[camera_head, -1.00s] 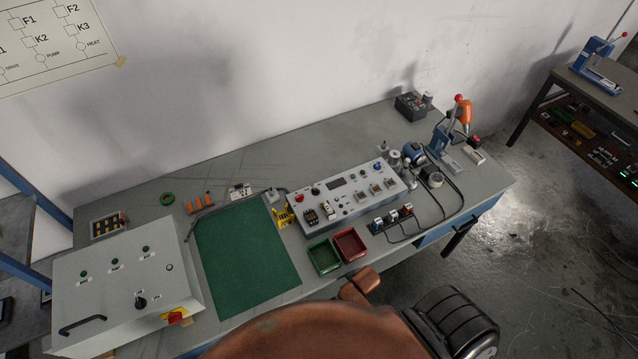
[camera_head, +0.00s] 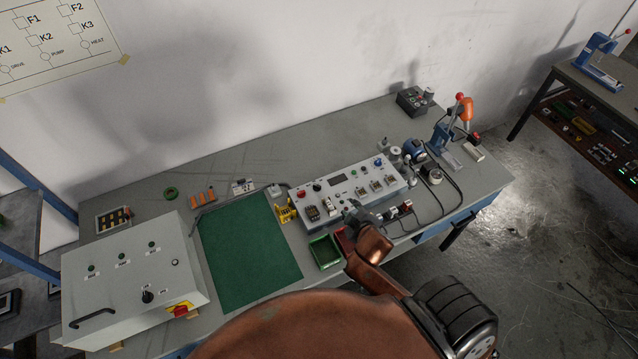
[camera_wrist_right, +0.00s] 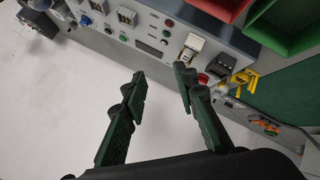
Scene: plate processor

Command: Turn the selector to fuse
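A grey console (camera_head: 351,203) on the bench carries a black knob (camera_head: 317,187), a red push button (camera_head: 300,194), a display and a blue knob (camera_head: 378,162). A larger grey box (camera_head: 115,270) at the left has another black rotary knob (camera_head: 147,297). The lettering is too small to tell which knob has a fuse position. My right gripper (camera_head: 356,209) is near the console's front edge. In the right wrist view the gripper (camera_wrist_right: 159,76) is open and empty, its green fingers apart, with the console (camera_wrist_right: 170,25) beyond them. My left gripper is not in view.
Green (camera_head: 325,252) and red (camera_head: 342,236) trays sit in front of the console, the red one partly hidden by my right arm. A green mat (camera_head: 248,250) lies between box and console. Cables and a blue press (camera_head: 442,137) stand at the right.

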